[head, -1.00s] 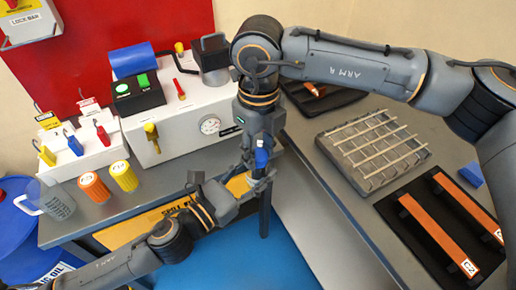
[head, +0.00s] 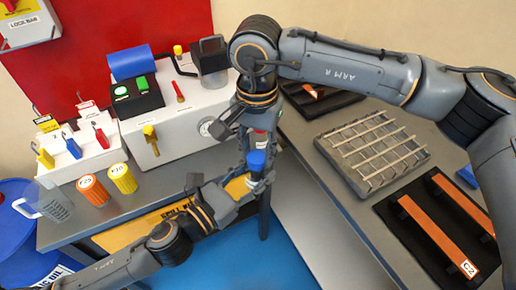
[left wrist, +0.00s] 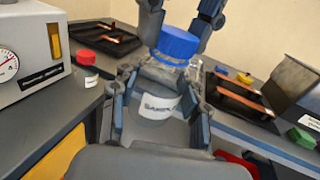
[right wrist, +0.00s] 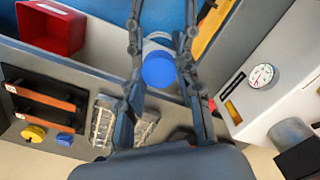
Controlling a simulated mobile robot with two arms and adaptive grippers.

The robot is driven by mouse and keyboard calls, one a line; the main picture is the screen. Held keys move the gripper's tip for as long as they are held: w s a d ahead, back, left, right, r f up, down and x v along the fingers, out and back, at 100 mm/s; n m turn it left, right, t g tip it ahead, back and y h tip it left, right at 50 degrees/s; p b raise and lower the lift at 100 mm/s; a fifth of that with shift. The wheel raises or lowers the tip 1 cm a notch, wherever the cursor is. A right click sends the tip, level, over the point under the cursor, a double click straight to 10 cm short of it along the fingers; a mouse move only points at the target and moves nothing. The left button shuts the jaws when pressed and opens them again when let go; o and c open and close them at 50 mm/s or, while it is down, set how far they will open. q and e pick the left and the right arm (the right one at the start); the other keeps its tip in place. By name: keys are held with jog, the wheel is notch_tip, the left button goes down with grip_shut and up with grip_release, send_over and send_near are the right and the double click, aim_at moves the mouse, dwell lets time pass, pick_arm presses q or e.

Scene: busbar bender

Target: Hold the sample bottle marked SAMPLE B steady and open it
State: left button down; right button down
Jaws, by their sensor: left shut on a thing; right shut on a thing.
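The clear sample bottle (left wrist: 152,103) has a white label starting "SAMPL"; its letter is not readable. It stands upright in my left gripper (left wrist: 160,92), which is shut around its body. Its blue cap (left wrist: 178,46) sits at the bottle's mouth, and also shows in the head view (head: 257,160) and right wrist view (right wrist: 158,70). My right gripper (right wrist: 160,60) reaches down from above, shut on the blue cap. I cannot tell how far the cap is turned. The bottle is held in front of the bench, over the blue floor.
A red-capped bottle (left wrist: 85,66) stands on the bench beside the white machine (left wrist: 35,40). A wire rack (head: 375,150) and a black tray with copper bars (head: 435,235) lie on the right bench. Orange (head: 92,190) and yellow (head: 122,178) containers stand at left.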

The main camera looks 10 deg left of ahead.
pick_arm(q)
jog(key=shift+s+d, duration=0.15)
pick_arm(e)
jog(key=n, duration=0.6)
jog(key=shift+w+a+r, duration=0.1)
jog(key=shift+a, duration=0.05)
jog(key=n, duration=0.3)
jog(key=shift+n, duration=0.4)
jog(key=shift+r, duration=0.1)
jog(key=shift+r, duration=1)
